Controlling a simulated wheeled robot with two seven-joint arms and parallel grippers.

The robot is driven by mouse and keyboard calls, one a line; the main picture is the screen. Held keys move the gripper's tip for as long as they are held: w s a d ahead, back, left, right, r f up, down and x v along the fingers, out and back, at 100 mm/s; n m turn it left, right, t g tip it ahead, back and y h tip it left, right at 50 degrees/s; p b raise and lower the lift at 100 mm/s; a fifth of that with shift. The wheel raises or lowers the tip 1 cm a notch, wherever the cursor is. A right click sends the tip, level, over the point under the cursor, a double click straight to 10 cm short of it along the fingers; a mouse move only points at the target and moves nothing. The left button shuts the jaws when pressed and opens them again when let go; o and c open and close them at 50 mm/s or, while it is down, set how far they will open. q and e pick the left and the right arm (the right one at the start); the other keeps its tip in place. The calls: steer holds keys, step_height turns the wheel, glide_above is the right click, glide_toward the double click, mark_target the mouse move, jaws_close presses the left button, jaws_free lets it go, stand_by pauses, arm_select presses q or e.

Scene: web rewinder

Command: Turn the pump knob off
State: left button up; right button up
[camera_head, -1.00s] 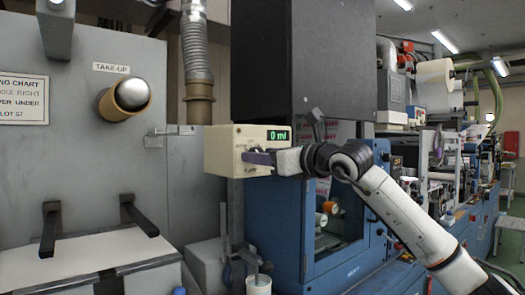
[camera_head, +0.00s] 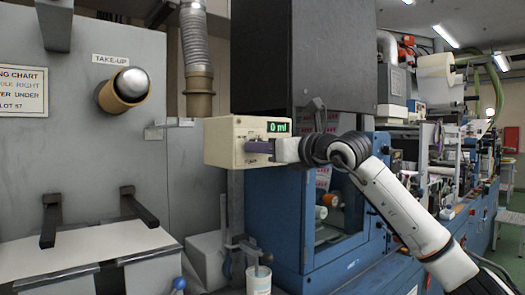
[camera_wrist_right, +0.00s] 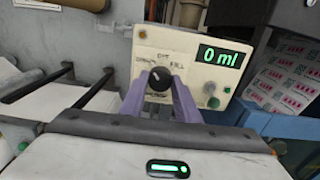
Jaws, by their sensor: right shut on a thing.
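The pump is a cream box (camera_head: 222,142) with a green "0 ml" display (camera_head: 278,127), near the middle of the head view. Its front face (camera_wrist_right: 148,38) fills the upper middle of the right wrist view. The black round pump knob (camera_wrist_right: 160,77) has small labels around it; its exact pointing is too small to tell. My right gripper (camera_wrist_right: 160,90) is shut on the knob, one purple finger on each side. In the head view, my right gripper (camera_head: 260,147) reaches the box from the right and hides the knob. My left gripper is in no view.
A blue cabinet (camera_head: 268,205) stands below and behind the pump. A grey panel with a take-up shaft (camera_head: 122,90) and two black bars (camera_head: 138,207) is at left. A ribbed hose (camera_head: 195,45) hangs above. A white cup (camera_head: 258,280) sits below.

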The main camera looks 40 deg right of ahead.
steer(key=shift+m+b, duration=1.6)
steer(key=shift+m, duration=2.2)
steer(key=o, duration=1)
steer(key=shift+o, duration=0.2)
